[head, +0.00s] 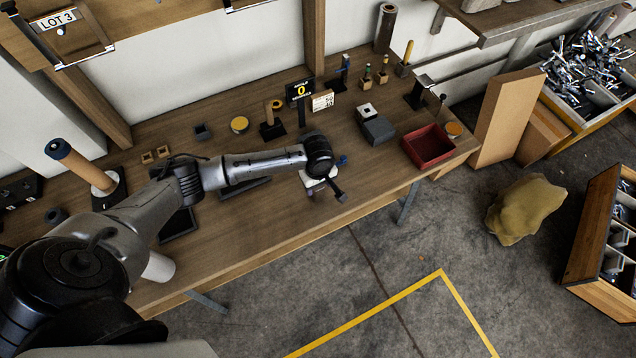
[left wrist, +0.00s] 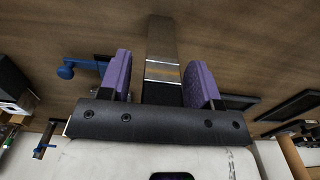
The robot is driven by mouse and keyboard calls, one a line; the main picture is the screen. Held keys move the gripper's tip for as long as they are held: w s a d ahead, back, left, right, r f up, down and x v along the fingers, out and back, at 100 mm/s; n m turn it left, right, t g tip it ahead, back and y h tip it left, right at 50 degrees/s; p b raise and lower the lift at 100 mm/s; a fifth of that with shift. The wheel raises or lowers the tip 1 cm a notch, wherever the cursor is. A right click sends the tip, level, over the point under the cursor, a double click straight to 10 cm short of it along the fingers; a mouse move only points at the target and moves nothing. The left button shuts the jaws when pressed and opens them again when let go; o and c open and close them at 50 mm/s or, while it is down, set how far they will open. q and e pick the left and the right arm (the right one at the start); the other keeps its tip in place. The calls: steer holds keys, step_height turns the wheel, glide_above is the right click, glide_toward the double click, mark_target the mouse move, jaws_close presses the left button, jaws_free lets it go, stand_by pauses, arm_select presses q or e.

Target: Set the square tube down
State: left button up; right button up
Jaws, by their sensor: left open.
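My left gripper (head: 326,190) is over the front part of the wooden workbench (head: 285,205) in the head view. In the left wrist view its two purple-padded fingers (left wrist: 161,80) are open. A shiny square tube (left wrist: 162,50) lies between the fingers, with a clear gap to the left pad and close to the right one. Its near end is hidden behind the gripper body. I cannot tell if it touches the right pad. The tube cannot be made out in the head view. My right gripper is in neither view.
A blue-handled item (left wrist: 68,70) is left of the fingers in the left wrist view. A red bin (head: 428,146) and a grey block (head: 378,130) stand on the bench to the right. Dark trays (head: 180,222) lie to the left, partly under my arm.

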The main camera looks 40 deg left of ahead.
arm_select(q)
steer(key=shift+r, duration=0.1)
step_height(320, 180, up, 12)
steer(key=shift+r+p, duration=0.1)
steer(key=shift+p, duration=0.7)
steer(key=s+d+f+m+t+h, duration=0.2)
steer(key=s+d+f+m, duration=0.5)
steer(key=s+d+m, duration=0.35)
steer(key=s+a+r+m+t+y, duration=0.1)
steer(key=s+m, duration=0.4)
steer(key=s, duration=1)
steer(key=shift+s+a+r+t+y, duration=0.15)
steer(key=shift+a+r+t+y, duration=0.15)
steer(key=shift+a+r+y, duration=0.15)
steer(key=shift+m, duration=0.25)
